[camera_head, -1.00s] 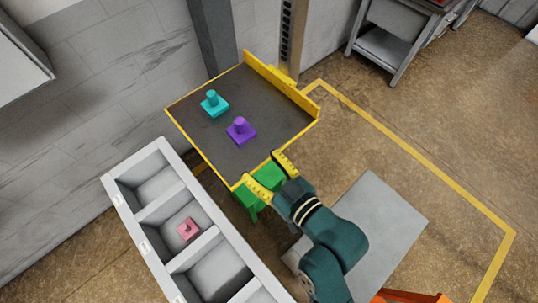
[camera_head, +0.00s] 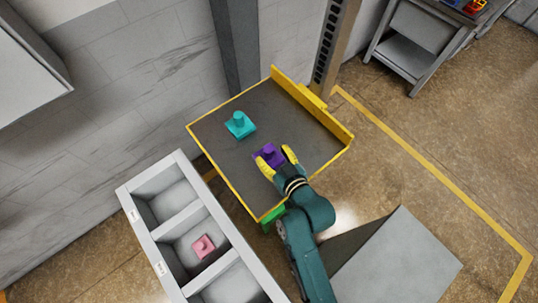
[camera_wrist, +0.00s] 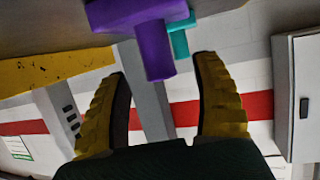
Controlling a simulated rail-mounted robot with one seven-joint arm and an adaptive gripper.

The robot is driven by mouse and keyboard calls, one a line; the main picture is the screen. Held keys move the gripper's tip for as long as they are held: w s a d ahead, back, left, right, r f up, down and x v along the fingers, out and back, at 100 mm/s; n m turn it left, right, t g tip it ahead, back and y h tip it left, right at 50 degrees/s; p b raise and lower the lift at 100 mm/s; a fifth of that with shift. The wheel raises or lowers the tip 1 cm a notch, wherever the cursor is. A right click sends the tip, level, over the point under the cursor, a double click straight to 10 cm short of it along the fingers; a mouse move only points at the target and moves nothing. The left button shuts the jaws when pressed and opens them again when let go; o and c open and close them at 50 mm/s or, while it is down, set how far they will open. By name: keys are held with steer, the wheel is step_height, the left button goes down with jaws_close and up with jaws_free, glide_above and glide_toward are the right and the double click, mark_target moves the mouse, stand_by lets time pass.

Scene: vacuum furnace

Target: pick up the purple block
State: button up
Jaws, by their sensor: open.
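The purple block (camera_head: 268,154), a flat base with a knob on top, sits on the dark yellow-edged table (camera_head: 228,160). My gripper (camera_head: 277,158) is open, with yellow fingers close to the block's near side. In the wrist view the purple block (camera_wrist: 153,45) hangs at the top of the picture, its knob pointing down into the space between the tips of my gripper (camera_wrist: 160,62). The fingers appear apart from the knob, and nothing is held.
A teal block (camera_head: 239,125) of like shape sits beyond the purple one on the table. A grey compartment bin (camera_head: 166,232) holds a pink block (camera_head: 203,246) at the left. A raised yellow lip (camera_head: 312,100) runs along the table's right back edge.

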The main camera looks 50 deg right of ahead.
mark_target(270, 150)
steer(key=x, duration=0.3)
jaws_close()
steer(key=shift+w+r, duration=0.1)
steer(key=shift+r, duration=0.25)
